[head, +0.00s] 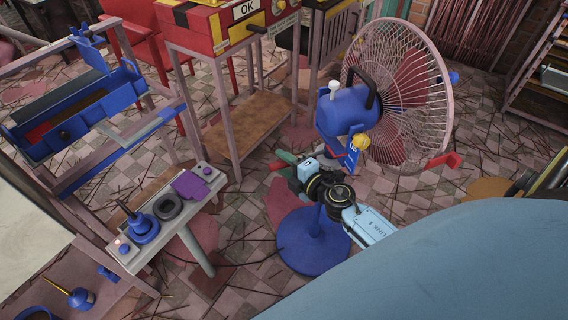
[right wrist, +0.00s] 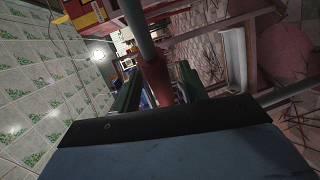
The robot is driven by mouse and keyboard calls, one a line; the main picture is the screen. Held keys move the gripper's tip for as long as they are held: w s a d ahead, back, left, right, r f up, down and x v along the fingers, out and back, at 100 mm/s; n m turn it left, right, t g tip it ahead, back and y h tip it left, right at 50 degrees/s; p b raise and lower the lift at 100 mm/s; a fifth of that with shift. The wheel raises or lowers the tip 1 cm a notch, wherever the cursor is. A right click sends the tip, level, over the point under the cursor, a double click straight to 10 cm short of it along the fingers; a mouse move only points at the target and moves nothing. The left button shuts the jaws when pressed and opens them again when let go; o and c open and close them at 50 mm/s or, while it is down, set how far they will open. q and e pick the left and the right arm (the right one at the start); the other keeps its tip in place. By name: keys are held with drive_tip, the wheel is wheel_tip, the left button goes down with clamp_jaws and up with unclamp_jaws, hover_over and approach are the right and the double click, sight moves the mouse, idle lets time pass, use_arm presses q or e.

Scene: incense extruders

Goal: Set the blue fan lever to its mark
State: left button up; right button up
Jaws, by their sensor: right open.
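The fan (head: 405,95) stands right of centre in the head view, with a blue motor housing (head: 345,112), a round wire guard and a blue foot (head: 312,243). A yellow knob (head: 362,141) sits low on the housing beside a blue plate (head: 351,160) with small markings. Which part is the lever, and where its mark lies, I cannot tell. My right gripper (head: 279,166) is open, left of and below the housing, clear of the knob. Its green fingers also show in the right wrist view (right wrist: 158,88), with a red and grey rod between them in the picture. My left gripper is out of view.
A red machine with an OK sign (head: 245,9) stands behind on a wooden-shelved frame. A side table (head: 185,227) with a blue joystick (head: 143,226) stands at the left. Thin sticks litter the tiled floor. A shelf (head: 550,75) stands at the right.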

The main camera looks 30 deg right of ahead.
drive_tip(key=shift+w, duration=0.2)
clamp_jaws()
drive_tip(key=shift+s+f, duration=0.1)
